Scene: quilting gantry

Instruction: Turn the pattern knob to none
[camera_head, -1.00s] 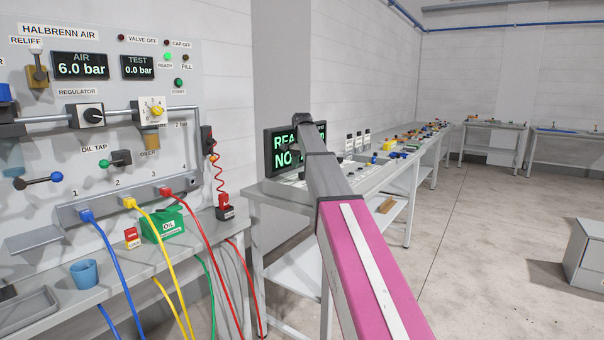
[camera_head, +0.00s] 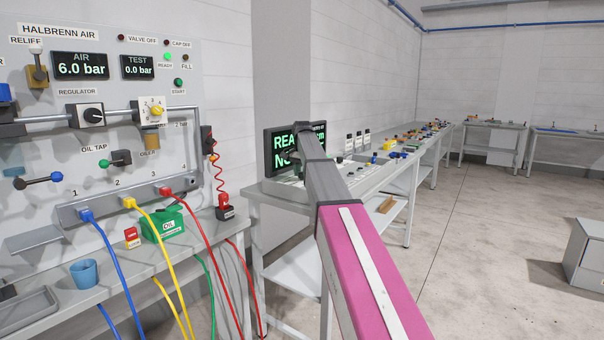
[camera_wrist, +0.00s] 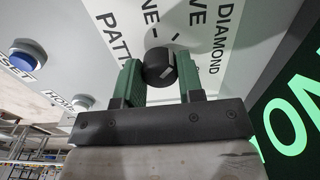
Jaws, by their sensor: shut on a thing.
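The pattern knob (camera_wrist: 159,66) is a round black knob on a pale panel in the wrist view. A light mark shows on its face; I cannot tell for sure which label it points at. Partly cut-off labels sit around it: "PATT", "NE", "VE" and "DIAMOND". My gripper (camera_wrist: 161,76) has its two green fingers on either side of the knob, shut on it. In the head view my arm reaches to the panel by the dark screen and hides the knob.
A dark screen with green text (camera_head: 281,152) stands close beside my gripper. A blue-topped button (camera_wrist: 25,58) and a second button (camera_wrist: 83,101) are left of the knob. The air panel (camera_head: 110,190) with hoses is at left; benches line the wall.

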